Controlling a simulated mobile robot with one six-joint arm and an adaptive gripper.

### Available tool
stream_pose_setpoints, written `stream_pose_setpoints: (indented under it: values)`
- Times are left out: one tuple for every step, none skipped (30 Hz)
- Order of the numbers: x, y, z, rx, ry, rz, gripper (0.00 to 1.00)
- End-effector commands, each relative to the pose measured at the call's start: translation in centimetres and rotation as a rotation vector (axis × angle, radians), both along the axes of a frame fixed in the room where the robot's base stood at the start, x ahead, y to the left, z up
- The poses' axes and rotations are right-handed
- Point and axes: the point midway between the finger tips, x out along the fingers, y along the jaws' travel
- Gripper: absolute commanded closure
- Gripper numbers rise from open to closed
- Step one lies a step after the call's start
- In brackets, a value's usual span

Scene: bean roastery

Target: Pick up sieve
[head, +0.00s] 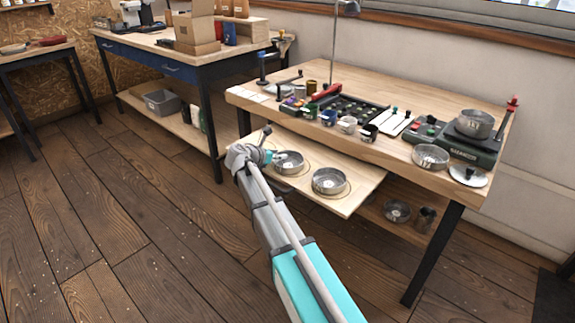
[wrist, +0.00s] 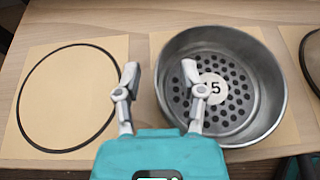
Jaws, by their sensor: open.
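A round metal sieve (wrist: 236,92) with a perforated bottom and a "15" label sits on a light square marked on the wooden board. In the head view it appears to be the left sieve (head: 290,162) on the pulled-out board. My gripper (wrist: 160,72) is open and empty. In the wrist view its left finger shows outside the sieve's left rim and its right finger over the inside, so the fingers straddle that rim. I cannot tell their height above it. In the head view my gripper (head: 269,153) is just left of the sieve, its fingers hard to make out.
A second sieve (head: 329,181) sits right of the first. An empty black ring (wrist: 68,98) lies on its left. The worktop (head: 400,95) above holds cups, a tray, a scale (head: 455,140) and metal pans. A pan (head: 397,211) stands on the lower shelf.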

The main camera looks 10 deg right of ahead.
Motion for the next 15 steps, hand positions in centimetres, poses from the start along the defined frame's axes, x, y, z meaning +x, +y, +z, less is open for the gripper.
stream_pose_setpoints:
  values:
    - [0.0,0.0,0.0,0.0,0.0,0.0,0.54]
    - [0.0,0.0,0.0,0.0,0.0,0.0,0.59]
    - [0.0,0.0,0.0,0.0,0.0,0.0,0.67]
    - [0.0,0.0,0.0,0.0,0.0,0.0,0.72]
    - [0.0,0.0,0.0,0.0,0.0,0.0,0.78]
    - [-0.01,-0.01,0.0,0.0,0.0,0.0,0.85]
    - [-0.01,-0.01,0.0,0.0,0.0,0.0,0.91]
    - [-0.01,-0.01,0.0,0.0,0.0,0.0,0.96]
    - [0.0,-0.01,0.0,0.0,0.0,0.0,1.0]
    - [0.0,-0.01,0.0,0.0,0.0,0.0,1.0]
    - [-0.01,-0.02,0.0,0.0,0.0,0.0,1.0]
    - [-0.01,-0.02,0.0,0.0,0.0,0.0,1.0]
    - [-0.01,-0.02,0.0,0.0,0.0,0.0,1.0]
    - [-0.01,-0.03,-0.01,0.0,0.0,0.0,1.0]
    - [-0.01,-0.03,-0.01,0.0,0.0,0.0,1.0]
